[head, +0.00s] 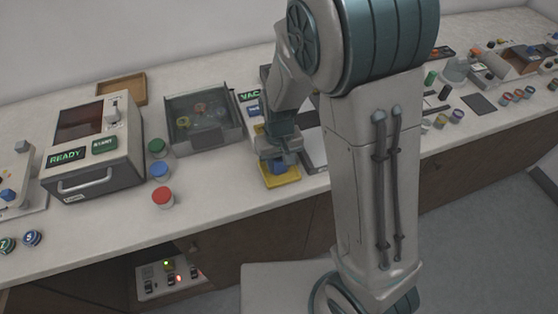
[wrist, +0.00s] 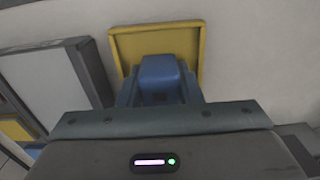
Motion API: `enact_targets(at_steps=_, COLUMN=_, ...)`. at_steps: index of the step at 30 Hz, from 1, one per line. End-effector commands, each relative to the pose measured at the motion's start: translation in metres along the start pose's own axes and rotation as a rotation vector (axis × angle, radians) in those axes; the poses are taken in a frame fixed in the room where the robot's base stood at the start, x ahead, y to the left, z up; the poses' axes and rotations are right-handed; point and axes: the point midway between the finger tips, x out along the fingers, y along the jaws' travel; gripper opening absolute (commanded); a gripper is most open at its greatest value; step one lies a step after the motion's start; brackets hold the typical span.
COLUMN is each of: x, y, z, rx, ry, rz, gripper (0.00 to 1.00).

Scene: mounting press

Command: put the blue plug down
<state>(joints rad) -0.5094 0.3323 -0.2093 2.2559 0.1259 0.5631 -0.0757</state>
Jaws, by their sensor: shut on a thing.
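The blue plug (wrist: 160,72) is between the fingers of my gripper (wrist: 158,92) in the wrist view, over a yellow tray (wrist: 120,40) with a raised rim. In the head view my gripper (head: 279,160) points down at the yellow tray (head: 284,181) near the counter's front edge. The blue plug (head: 279,168) shows low between the fingers there. My gripper is shut on the plug. I cannot tell whether the plug touches the tray floor.
A grey open-topped box (head: 203,122) with several round pieces stands left of my gripper. Green (head: 156,147), blue (head: 160,169) and red (head: 162,197) capped jars stand by the machine with the READY sign (head: 67,156). A grey-framed panel (wrist: 50,85) lies left of the tray.

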Motion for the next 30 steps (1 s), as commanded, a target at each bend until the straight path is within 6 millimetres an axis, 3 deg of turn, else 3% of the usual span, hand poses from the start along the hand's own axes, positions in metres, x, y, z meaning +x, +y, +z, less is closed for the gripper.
enact_targets(at_steps=5, x=0.005, y=0.000, z=0.000, rx=0.000, ry=0.000, rz=0.000, gripper=0.00)
enact_targets(at_steps=6, x=0.004, y=0.000, z=0.000, rx=0.000, ry=0.000, rz=0.000, gripper=0.40)
enact_targets(at_steps=8, x=0.003, y=0.000, z=0.000, rx=0.000, ry=0.000, rz=0.000, gripper=0.54)
enact_targets(at_steps=20, x=-0.004, y=0.000, z=0.000, rx=0.000, ry=0.001, rz=0.000, gripper=0.54)
enact_targets(at_steps=23, x=-0.017, y=-0.001, z=-0.001, rx=0.001, ry=0.004, rz=-0.002, gripper=0.54)
enact_targets(at_steps=30, x=-0.067, y=0.000, z=-0.001, rx=0.000, ry=0.006, rz=-0.001, gripper=0.54)
